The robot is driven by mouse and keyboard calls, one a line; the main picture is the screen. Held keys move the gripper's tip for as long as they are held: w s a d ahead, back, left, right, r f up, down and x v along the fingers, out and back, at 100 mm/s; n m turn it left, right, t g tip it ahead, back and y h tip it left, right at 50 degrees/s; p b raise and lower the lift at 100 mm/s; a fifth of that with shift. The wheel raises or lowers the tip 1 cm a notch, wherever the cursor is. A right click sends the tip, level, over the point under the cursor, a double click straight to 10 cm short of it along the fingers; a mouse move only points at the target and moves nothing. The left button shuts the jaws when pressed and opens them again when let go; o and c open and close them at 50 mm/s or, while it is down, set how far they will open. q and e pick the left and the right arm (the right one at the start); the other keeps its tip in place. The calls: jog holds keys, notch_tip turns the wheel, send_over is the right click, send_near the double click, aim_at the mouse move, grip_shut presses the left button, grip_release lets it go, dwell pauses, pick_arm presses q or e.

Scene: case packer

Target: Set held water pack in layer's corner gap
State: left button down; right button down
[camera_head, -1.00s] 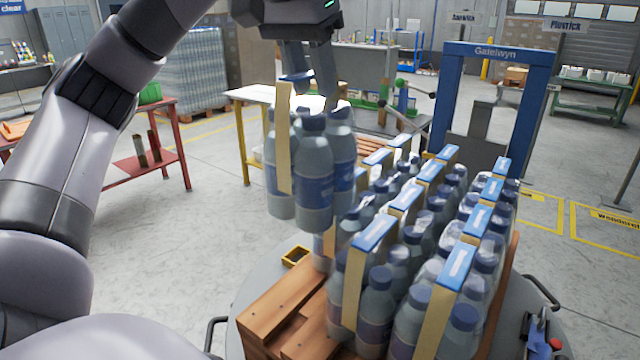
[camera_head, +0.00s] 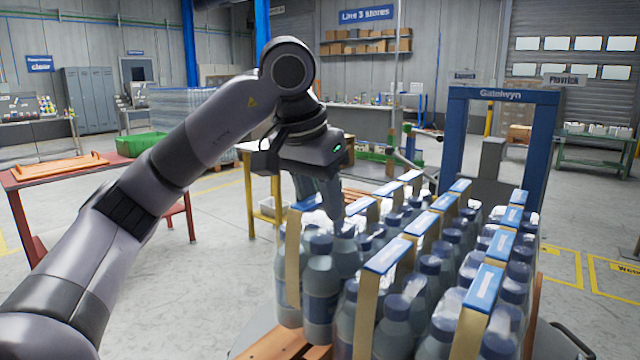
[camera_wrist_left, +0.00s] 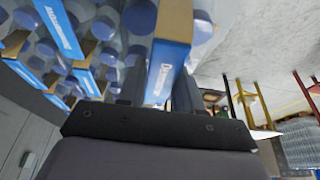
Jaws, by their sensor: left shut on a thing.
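My left gripper (camera_head: 322,200) is shut on the carry strap of a water pack (camera_head: 320,290), clear bottles with blue caps under a tan and blue strap. The wrist view shows the held pack's blue strap (camera_wrist_left: 168,60) between the fingers (camera_wrist_left: 160,88). The held pack hangs upright at the left corner of the layer, close beside the packs of the layer (camera_head: 440,290). Its base is low over the wooden pallet (camera_head: 285,343); I cannot tell whether it touches. The gap under it is mostly hidden. My right gripper is not in view.
A blue frame marked Gatelwyn (camera_head: 503,97) stands behind the layer. Open floor (camera_head: 190,290) lies left of the pallet.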

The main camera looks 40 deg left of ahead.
aim_at(320, 224)
pick_arm(q)
jog(key=shift+f, duration=0.4)
notch_tip(320, 224, down, 3)
jog(key=shift+r+b, duration=0.1)
jog(key=shift+b, duration=0.75)
jog(key=shift+f, duration=0.45)
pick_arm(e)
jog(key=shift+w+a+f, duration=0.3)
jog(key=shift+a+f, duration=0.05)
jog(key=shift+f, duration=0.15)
pick_arm(q)
jog(key=shift+w, duration=0.1)
jog(key=c, duration=0.8)
grip_release()
jog(key=shift+f, duration=0.1)
jog(key=shift+o, duration=0.2)
